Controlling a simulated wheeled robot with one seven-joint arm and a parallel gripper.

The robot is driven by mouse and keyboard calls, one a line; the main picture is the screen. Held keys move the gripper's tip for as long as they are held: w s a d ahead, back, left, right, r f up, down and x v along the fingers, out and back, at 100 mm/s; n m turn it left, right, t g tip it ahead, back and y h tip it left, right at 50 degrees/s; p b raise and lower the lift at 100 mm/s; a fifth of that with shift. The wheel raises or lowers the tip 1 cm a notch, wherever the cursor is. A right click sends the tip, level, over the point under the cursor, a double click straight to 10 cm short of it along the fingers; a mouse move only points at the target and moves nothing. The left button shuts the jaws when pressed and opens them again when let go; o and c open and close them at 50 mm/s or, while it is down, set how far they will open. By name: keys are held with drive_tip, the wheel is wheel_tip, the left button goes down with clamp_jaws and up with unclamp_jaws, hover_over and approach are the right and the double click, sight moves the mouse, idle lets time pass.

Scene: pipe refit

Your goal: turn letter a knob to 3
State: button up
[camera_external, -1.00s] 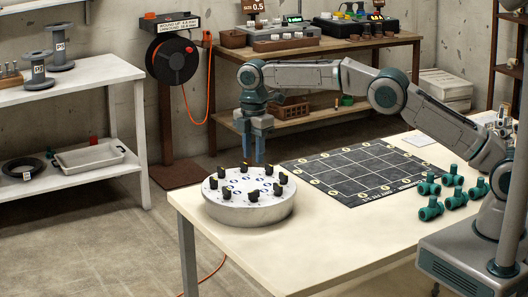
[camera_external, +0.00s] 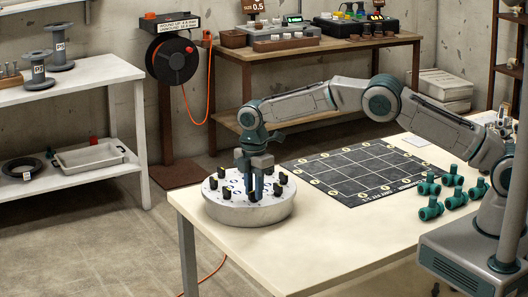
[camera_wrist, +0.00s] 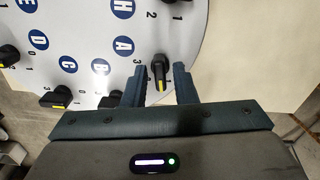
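The round white knob panel (camera_external: 235,213) stands on the table's left end with several black knobs around its top. In the wrist view, the blue letter A (camera_wrist: 122,46) lies inward of a black knob (camera_wrist: 160,75) with a yellow pointer mark, which points toward the bottom of the picture. My gripper (camera_wrist: 160,68) is open, with one finger on each side of the knob and a gap visible on both sides. In the external view, my gripper (camera_external: 251,196) reaches down among the knobs.
A dark grid mat (camera_external: 355,172) and several green pipe fittings (camera_external: 430,208) lie right of the panel. The table's front is clear.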

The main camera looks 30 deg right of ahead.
clamp_jaws()
drive_tip(key=m, duration=0.4)
drive_tip(key=shift+m+b, duration=0.4)
drive_tip(key=m, duration=0.4)
drive_tip(key=shift+m, duration=0.3)
drive_tip(key=m, duration=0.5)
drive_tip(key=shift+r, duration=0.1)
drive_tip(key=m, duration=0.5)
drive_tip(key=shift+m, duration=0.4)
